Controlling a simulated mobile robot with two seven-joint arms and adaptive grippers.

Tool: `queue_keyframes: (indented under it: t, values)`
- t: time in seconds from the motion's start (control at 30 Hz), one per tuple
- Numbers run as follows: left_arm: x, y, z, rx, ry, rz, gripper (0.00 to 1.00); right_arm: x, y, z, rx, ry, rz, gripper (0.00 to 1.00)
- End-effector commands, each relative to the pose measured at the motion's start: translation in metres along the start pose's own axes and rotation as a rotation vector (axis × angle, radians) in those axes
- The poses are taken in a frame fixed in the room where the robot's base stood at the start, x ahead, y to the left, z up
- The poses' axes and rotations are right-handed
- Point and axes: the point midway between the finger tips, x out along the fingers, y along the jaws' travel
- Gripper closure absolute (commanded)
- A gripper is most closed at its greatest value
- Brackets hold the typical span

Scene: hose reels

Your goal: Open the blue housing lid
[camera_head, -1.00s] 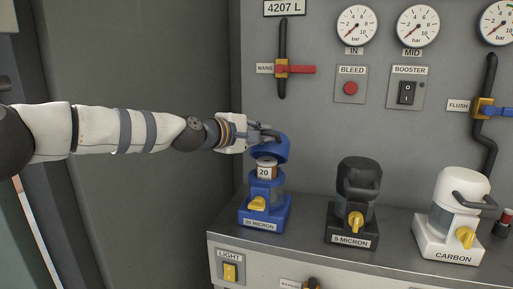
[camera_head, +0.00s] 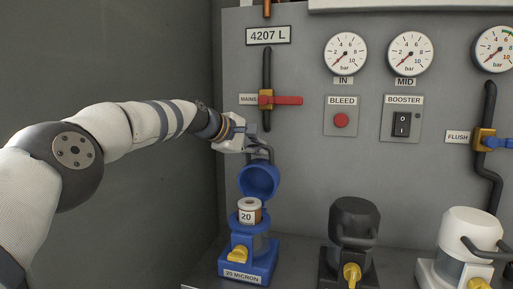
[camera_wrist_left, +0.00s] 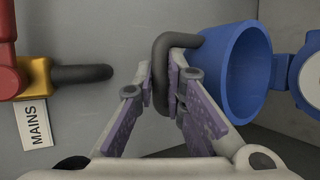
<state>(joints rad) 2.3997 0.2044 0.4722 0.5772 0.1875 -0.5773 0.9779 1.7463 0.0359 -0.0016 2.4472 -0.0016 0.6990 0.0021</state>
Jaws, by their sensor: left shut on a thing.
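The blue housing lid (camera_head: 259,181) is tilted up and back above the blue housing (camera_head: 249,255) labelled "20 MICRON". Its hollow underside faces forward, and a cartridge marked "20" (camera_head: 248,212) shows in the open housing below it. In the left wrist view the lid (camera_wrist_left: 237,72) is at the right, with its dark handle (camera_wrist_left: 163,75) between my finger pads. My left gripper (camera_head: 256,143) is shut on this handle; it also shows in the left wrist view (camera_wrist_left: 166,92). My right gripper is in neither view.
The black housing (camera_head: 353,220) and the white housing (camera_head: 468,232) stand to the right on the same ledge, both closed. The red MAINS valve lever (camera_head: 281,100) is on the panel just above my left gripper. The panel stands close behind the lid.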

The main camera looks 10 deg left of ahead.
Motion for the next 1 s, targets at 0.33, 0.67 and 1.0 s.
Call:
queue_keyframes:
  t: [0.33, 0.67, 1.0]
  values:
    - [0.0020, -0.0014, 0.0020, -0.006, -0.004, 0.002, 1.00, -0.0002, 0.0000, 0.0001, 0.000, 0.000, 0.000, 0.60]
    - [0.0021, -0.0010, 0.0012, -0.007, -0.002, 0.004, 1.00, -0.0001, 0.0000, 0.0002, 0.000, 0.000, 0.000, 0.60]
    - [0.0039, -0.0050, 0.0008, -0.007, -0.003, -0.004, 0.80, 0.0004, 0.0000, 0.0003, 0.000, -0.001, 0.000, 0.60]
